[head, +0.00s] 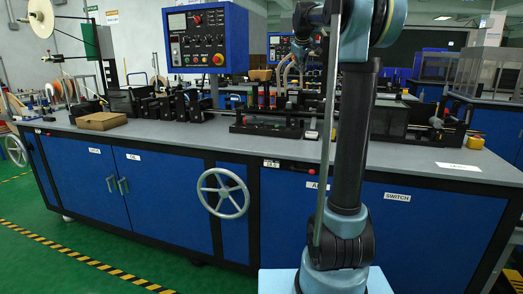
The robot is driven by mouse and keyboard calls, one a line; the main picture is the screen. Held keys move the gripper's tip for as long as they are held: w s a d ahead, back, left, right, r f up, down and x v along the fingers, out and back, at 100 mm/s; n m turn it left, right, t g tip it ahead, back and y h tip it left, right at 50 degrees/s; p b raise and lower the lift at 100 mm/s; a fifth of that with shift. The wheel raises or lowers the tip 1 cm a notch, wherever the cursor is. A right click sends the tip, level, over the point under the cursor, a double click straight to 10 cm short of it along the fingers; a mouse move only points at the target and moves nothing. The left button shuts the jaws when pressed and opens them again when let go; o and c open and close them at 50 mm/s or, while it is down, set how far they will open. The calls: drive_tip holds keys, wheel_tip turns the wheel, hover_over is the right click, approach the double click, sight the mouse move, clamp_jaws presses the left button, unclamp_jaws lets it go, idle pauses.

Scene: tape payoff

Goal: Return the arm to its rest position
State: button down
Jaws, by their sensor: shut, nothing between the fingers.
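My arm rises in the right half of the head view and bends at the top edge. Its wrist end shows near the top, left of the upright link. My gripper (303,52) hangs there, small and dark against the machine behind it. Its fingers are hard to make out, with nothing seen held in them. It appears above the workbench (222,143), apart from the bench top.
A blue control panel (207,38) stands over the bench. A tape reel (41,17) is at the far left, a cardboard box (101,121) on the bench's left. A handwheel (223,193) juts from the bench front. Green floor (60,262) is clear at lower left.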

drive_tip(key=s+f+m+g, duration=0.2)
drive_tip(key=s+f, duration=1.2)
drive_tip(key=s, duration=0.4)
drive_tip(key=s+f+m+g, duration=0.2)
drive_tip(key=s+f, duration=1.2)
drive_tip(key=s, duration=0.4)
drive_tip(key=s+f+m+g+y, duration=0.1)
drive_tip(key=s+f+m+g, duration=0.1)
drive_tip(key=s+f, duration=1.3)
drive_tip(key=s+m, duration=0.1)
drive_tip(key=s, duration=0.2)
drive_tip(key=shift+s+d+g, duration=0.25)
drive_tip(key=shift+s+g, duration=0.05)
drive_tip(key=shift+s, duration=0.05)
drive_tip(key=shift+f, duration=0.1)
drive_tip(key=shift+w+f, duration=0.2)
drive_tip(key=shift+w, duration=0.25)
drive_tip(key=c, duration=2.4)
unclamp_jaws()
